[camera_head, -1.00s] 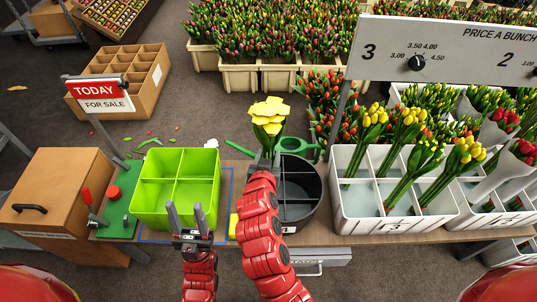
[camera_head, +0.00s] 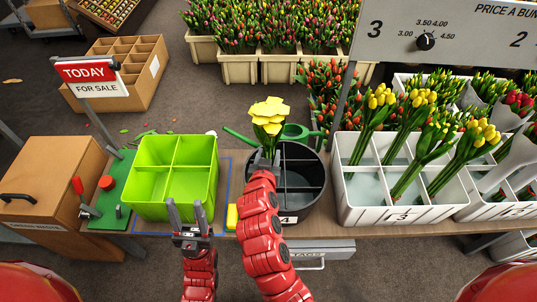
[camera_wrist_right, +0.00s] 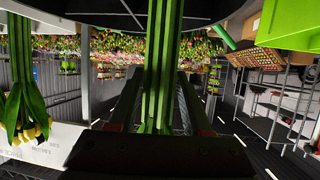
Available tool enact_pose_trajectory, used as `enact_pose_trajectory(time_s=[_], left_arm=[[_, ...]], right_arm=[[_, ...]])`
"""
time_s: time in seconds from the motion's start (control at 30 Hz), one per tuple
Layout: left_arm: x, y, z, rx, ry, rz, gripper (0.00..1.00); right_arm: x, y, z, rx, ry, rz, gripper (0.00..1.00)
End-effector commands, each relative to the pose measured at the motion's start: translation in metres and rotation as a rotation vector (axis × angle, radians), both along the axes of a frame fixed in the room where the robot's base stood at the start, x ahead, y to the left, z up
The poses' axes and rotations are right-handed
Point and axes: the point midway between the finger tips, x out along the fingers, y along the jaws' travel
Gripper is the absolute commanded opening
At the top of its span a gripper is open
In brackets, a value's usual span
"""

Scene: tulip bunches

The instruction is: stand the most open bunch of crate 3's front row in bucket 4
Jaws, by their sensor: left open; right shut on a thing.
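My right gripper (camera_head: 264,162) is shut on a bunch of wide-open yellow tulips (camera_head: 268,112), held upright. Its green stems (camera_wrist_right: 162,65) run between the jaws in the right wrist view. The gripper is over the left part of bucket 4 (camera_head: 288,219), a round black bucket with dividers. My arm hides the lower stem ends, so I cannot tell whether they are inside the bucket. My left gripper (camera_head: 188,217) is open and empty in front of the green crate. Crate 3 (camera_head: 365,216), white and divided, stands to the right with yellow bunches leaning in it.
A lime-green divided crate (camera_head: 172,207) stands left of the bucket, beside a green board (camera_head: 118,190) with a red button. A green watering can (camera_head: 300,132) is behind the bucket. A yellow block (camera_head: 232,216) lies left of the bucket. A price board (camera_head: 450,42) overhangs the back right.

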Motion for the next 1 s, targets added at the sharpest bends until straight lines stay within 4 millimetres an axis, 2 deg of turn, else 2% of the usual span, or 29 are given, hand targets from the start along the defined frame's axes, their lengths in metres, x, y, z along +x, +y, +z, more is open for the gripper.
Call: enact_pose_trajectory(time_s=[0.57, 0.6, 0.77, 0.97, 1.0], left_arm=[[0.000, 0.000, -0.014, 0.000, 0.000, 0.000, 0.50], [0.000, 0.000, -0.012, 0.000, 0.000, 0.000, 0.50], [0.000, 0.000, -0.012, 0.000, 0.000, 0.000, 0.50], [0.000, 0.000, -0.012, 0.000, 0.000, 0.000, 0.50], [0.000, 0.000, -0.012, 0.000, 0.000, 0.000, 0.50]], right_arm=[[0.000, 0.000, -0.012, 0.000, -0.002, 0.000, 0.00], [0.000, 0.000, -0.011, 0.000, -0.002, 0.000, 0.55], [0.000, 0.000, -0.011, 0.000, -0.001, 0.000, 0.83], [0.000, 0.000, -0.011, 0.000, 0.000, 0.000, 0.84], [0.000, 0.000, -0.011, 0.000, 0.000, 0.000, 0.88]])
